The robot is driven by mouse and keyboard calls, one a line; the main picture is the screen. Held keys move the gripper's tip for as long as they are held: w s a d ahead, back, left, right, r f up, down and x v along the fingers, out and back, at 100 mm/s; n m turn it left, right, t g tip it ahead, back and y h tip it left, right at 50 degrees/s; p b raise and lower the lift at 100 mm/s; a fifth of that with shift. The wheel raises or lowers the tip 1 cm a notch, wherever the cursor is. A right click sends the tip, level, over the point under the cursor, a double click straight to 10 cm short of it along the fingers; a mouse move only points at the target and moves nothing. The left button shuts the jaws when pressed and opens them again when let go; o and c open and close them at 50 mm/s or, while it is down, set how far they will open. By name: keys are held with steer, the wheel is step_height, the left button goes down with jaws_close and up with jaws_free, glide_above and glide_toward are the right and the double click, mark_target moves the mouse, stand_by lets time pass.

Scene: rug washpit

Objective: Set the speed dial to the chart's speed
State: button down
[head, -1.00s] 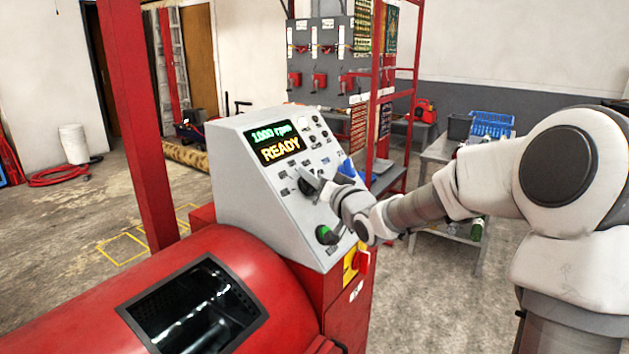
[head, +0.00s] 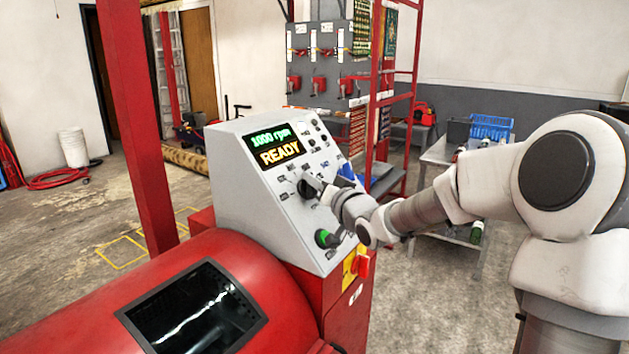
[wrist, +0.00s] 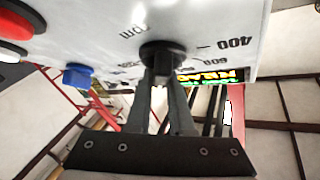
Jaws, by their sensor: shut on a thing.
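The speed dial is a black round knob (wrist: 162,52) on the sloped grey control panel (head: 240,190). In the wrist view my gripper (wrist: 162,85) has both fingers closed on the dial, with "400", "600" and "rpm" printed around it. In the head view my gripper (head: 318,188) reaches the panel from the right and partly hides the dial. The display (head: 275,147) reads "1000 rpm" in green and "READY" in yellow. No speed chart is readable in these frames.
A green-lit knob (head: 327,238) sits lower on the panel, above a red switch on a yellow plate (head: 357,265). The wrist view shows a blue knob (wrist: 77,76) and a red button (wrist: 18,22) beside the dial. The red drum housing (head: 90,300) fills the front left.

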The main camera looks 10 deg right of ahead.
steer(key=shift+s+a+f+n+y, duration=0.1)
steer(key=shift+a+f+n+y, duration=0.05)
steer(key=shift+f+n+y, duration=0.2)
steer(key=n+y+p, duration=0.1)
steer(key=n+y, duration=0.1)
steer(key=n, duration=0.1)
steer(key=n+g+y+p, duration=0.1)
steer(key=n+y, duration=0.1)
steer(key=n, duration=0.1)
steer(key=shift+a+y, duration=0.1)
steer(key=shift+y, duration=0.15)
steer(key=shift+s+f+n+g+y+p, duration=0.1)
steer(key=shift+n+g+y+p, duration=0.3)
steer(key=shift+n+g+y, duration=0.45)
steer(key=shift+s+f+n+g+y+p, duration=0.1)
steer(key=shift+n+g+y+p, duration=0.3)
steer(key=shift+n, duration=0.8)
steer(key=shift+y, duration=0.25)
steer(key=c, duration=0.8)
jaws_free()
steer(key=shift+w, duration=0.1)
steer(key=shift+r, duration=0.35)
